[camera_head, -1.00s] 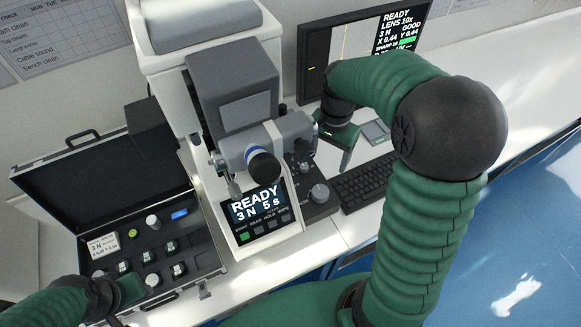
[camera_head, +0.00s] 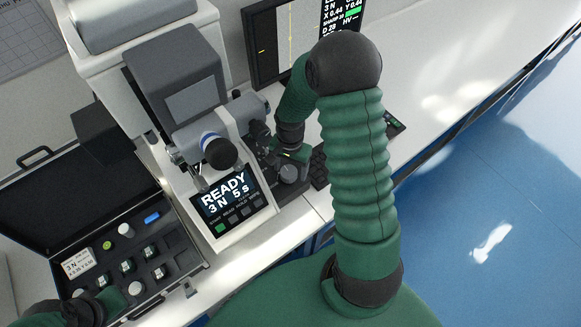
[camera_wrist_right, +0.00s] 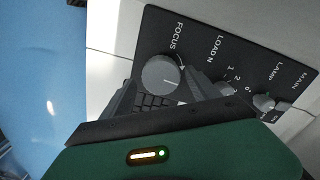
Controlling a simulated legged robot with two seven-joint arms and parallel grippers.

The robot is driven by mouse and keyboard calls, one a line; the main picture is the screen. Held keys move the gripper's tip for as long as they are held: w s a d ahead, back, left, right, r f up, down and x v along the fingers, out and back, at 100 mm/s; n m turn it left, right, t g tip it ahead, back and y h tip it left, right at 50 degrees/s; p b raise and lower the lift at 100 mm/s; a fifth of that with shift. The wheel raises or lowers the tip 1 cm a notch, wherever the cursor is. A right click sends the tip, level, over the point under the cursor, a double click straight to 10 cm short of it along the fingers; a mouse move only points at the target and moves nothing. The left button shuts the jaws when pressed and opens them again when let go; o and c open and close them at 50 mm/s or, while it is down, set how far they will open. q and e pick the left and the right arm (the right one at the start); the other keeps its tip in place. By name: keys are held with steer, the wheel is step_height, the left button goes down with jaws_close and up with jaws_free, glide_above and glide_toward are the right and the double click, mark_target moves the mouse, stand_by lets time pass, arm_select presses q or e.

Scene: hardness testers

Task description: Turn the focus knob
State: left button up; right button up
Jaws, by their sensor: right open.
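The focus knob (camera_wrist_right: 161,74) is a round grey knob with a white mark, beside the word FOCUS on a black control panel (camera_wrist_right: 205,35). In the head view the knob (camera_head: 292,172) shows at the right of the hardness tester (camera_head: 178,85). My right gripper (camera_wrist_right: 165,90) is open, its two dark fingers on either side of the knob; I cannot tell whether they touch it. In the head view the right gripper (camera_head: 277,157) is partly hidden by the arm. My left gripper (camera_head: 62,313) is at the lower left edge, its jaws unclear.
The tester's screen (camera_head: 225,194) reads READY, 3 N, 5 s. An open black case (camera_head: 75,215) with several small blocks stands at the left. A monitor (camera_head: 285,45) stands behind my right arm. A keyboard (camera_head: 319,168) lies close to the knob. LOAD, LAMP and MAIN controls share the panel.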

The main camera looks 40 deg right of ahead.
steer(key=shift+a+r, duration=0.1)
steer(key=shift+a, duration=0.45)
steer(key=shift+c, duration=2.2)
steer(key=shift+d, duration=0.25)
steer(key=c, duration=0.7)
steer(key=shift+c, duration=1.1)
arm_select(q)
steer(key=shift+a, duration=0.55)
arm_select(e)
steer(key=shift+w, duration=0.1)
steer(key=shift+r, duration=0.1)
